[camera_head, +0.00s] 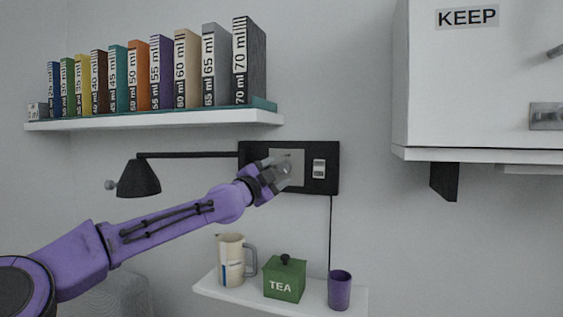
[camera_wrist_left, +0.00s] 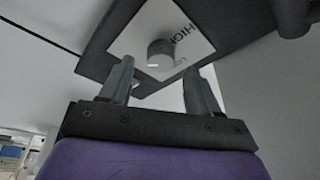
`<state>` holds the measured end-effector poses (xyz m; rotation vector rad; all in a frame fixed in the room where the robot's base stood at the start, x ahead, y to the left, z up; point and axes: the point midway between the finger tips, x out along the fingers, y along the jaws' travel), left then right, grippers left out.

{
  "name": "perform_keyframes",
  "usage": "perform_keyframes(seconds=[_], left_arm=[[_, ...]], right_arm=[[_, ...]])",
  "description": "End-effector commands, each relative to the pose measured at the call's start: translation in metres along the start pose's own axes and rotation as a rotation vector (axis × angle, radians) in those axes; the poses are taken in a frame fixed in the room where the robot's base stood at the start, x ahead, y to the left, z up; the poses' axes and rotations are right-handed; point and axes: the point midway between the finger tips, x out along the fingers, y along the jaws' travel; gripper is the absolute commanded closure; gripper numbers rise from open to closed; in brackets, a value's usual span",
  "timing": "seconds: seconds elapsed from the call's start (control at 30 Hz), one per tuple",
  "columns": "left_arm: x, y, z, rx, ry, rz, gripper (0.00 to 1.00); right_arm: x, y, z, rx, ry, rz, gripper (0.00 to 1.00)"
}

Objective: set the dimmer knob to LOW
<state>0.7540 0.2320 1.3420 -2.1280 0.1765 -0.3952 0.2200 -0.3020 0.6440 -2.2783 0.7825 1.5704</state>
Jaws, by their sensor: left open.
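The dimmer knob (camera_wrist_left: 160,52) is a grey round knob on a pale plate (camera_wrist_left: 140,33), which also shows on the black wall panel in the head view (camera_head: 297,155). HIGH and a partly hidden LOW are printed on the plate. A small white mark shows on the knob's lower left side in the left wrist view; I cannot tell its exact setting. My left gripper (camera_head: 277,177) is in front of the plate and hides most of the knob in the head view. Its fingers (camera_wrist_left: 159,68) are open, one on each side of the knob; contact is unclear. My right gripper is out of view.
A light switch (camera_head: 319,169) is right of the plate. A black lamp (camera_head: 139,179) hangs from an arm at the left. Below are a jug (camera_head: 231,260), a green TEA box (camera_head: 284,279) and a purple cup (camera_head: 339,290). A book shelf (camera_head: 150,119) is above, a white cabinet (camera_head: 470,90) right.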

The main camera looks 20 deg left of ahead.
Motion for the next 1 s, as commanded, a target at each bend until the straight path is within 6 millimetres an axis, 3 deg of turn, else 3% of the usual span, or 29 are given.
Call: perform_keyframes(seconds=[0.03,0.2,0.47,0.5,0.67,1.0], left_arm=[[0.009,-0.003,-0.002,-0.001,0.000,0.002,0.38],[0.023,-0.001,-0.001,-0.001,0.001,0.000,0.38],[0.025,0.001,0.000,-0.001,0.001,0.001,0.38],[0.025,0.001,0.000,-0.001,0.001,0.001,0.41],[0.025,0.001,0.000,-0.001,0.001,0.001,0.93],[0.025,0.002,-0.001,-0.032,0.000,-0.009,0.94]], right_arm=[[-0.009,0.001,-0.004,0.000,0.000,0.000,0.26],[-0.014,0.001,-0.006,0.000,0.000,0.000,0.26],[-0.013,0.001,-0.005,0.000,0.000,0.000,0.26],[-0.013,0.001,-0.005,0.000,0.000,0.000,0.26],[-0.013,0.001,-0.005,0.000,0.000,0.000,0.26],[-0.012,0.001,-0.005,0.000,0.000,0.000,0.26]])
